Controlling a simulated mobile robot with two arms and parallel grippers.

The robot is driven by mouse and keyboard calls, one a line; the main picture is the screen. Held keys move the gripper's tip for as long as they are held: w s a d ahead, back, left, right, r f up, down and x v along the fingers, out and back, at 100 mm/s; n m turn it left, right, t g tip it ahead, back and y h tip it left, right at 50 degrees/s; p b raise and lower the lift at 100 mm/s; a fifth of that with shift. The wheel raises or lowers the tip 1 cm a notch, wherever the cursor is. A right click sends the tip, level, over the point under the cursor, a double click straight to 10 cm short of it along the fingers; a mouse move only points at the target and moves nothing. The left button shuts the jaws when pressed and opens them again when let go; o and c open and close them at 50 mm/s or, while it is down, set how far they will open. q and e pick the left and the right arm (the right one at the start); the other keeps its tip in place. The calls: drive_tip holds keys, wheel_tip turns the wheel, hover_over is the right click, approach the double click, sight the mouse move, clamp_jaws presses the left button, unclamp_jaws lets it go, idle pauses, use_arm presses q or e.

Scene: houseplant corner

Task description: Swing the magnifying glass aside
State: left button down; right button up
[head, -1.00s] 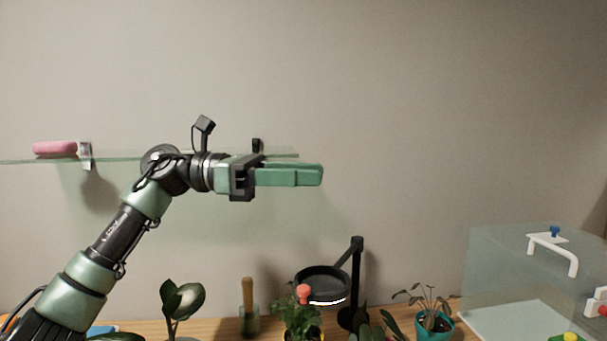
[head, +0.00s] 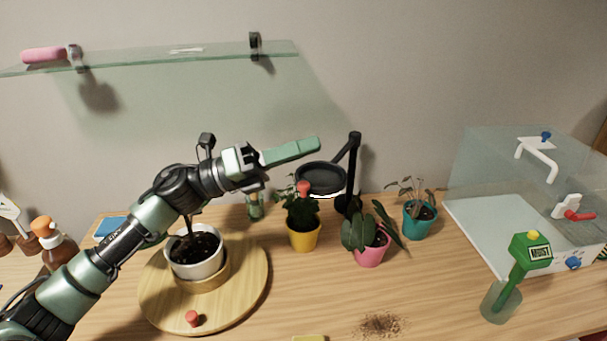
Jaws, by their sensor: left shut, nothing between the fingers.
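The magnifying glass (head: 321,191) is a round, dark-framed disc on a black jointed arm, which runs to a black upright post (head: 354,165) at the back of the table. Its disc hangs over a plant in a yellow pot (head: 303,238), and a small red knob shows at its near edge. My left gripper (head: 312,146) is shut and empty, pointing right. In the picture its fingertips lie just above the disc; I cannot tell whether they touch it. My right gripper is not in view.
A wooden turntable (head: 254,286) with a white pot (head: 198,268) stands under my left arm. A pink pot (head: 372,254) and a teal pot (head: 417,226) stand right of the yellow one. Spilled soil (head: 381,325) lies in front. A clear case (head: 480,225) is at right, a glass shelf (head: 170,55) above.

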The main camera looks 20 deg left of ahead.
use_arm(q)
drive_tip(key=s+a+f+n+t+y+p, duration=0.2)
drive_tip(key=s+f+n+t+y+p, duration=0.3)
drive_tip(key=s+f+n+y+p, duration=0.7)
drive_tip(key=w+d+r+n+h, duration=0.2)
drive_tip(key=w+r+n+h, duration=0.1)
drive_tip(key=w, duration=0.8)
drive_tip(key=shift+d+n+h, duration=0.2)
drive_tip(key=shift+n+h, duration=0.1)
drive_tip(key=shift+h, duration=0.4)
